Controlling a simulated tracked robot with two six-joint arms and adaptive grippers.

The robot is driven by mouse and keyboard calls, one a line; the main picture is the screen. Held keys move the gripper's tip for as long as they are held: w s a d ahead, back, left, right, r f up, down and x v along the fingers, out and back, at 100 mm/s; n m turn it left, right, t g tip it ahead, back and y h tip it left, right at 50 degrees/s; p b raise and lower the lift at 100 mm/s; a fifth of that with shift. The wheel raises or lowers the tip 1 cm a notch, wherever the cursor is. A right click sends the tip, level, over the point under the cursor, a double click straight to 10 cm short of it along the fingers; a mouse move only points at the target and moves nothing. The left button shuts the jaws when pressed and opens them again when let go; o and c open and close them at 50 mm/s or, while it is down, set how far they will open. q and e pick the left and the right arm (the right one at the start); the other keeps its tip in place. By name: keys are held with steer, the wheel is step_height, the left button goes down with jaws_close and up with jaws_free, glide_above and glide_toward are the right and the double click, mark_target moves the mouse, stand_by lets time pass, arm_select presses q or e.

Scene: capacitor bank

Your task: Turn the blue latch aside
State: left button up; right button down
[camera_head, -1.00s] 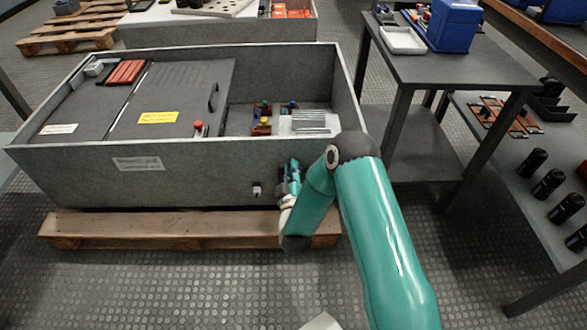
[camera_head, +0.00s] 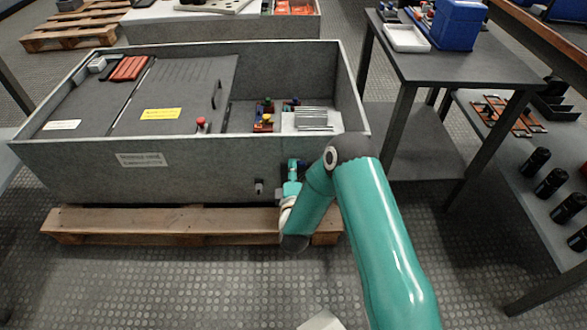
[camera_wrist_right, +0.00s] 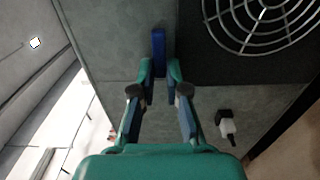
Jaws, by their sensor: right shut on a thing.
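The blue latch (camera_wrist_right: 158,45) shows in the right wrist view, standing out at the edge between a grey panel and a dark fan panel. My right gripper (camera_wrist_right: 159,75) is shut on its near end, one fingertip on each side. In the head view my right gripper (camera_head: 292,172) is low at the front wall of the grey cabinet (camera_head: 190,172), near its right end. The latch cannot be made out there, behind my gripper and arm. My left gripper is in neither view.
A round wire fan guard (camera_wrist_right: 265,22) is close to the right of the latch. A small black and white fitting (camera_wrist_right: 226,127) sticks out nearby. The cabinet stands on a wooden pallet (camera_head: 170,222). A grey table (camera_head: 465,68) stands to the right.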

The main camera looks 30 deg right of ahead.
steer(key=shift+a+f, duration=0.25)
steer(key=shift+f, duration=0.05)
steer(key=c, duration=1.4)
jaws_free()
steer(key=shift+o, duration=1.1)
steer(key=shift+d+r, duration=0.1)
steer(key=shift+s, duration=0.1)
steer(key=v, duration=0.7)
steer(key=shift+s, duration=0.15)
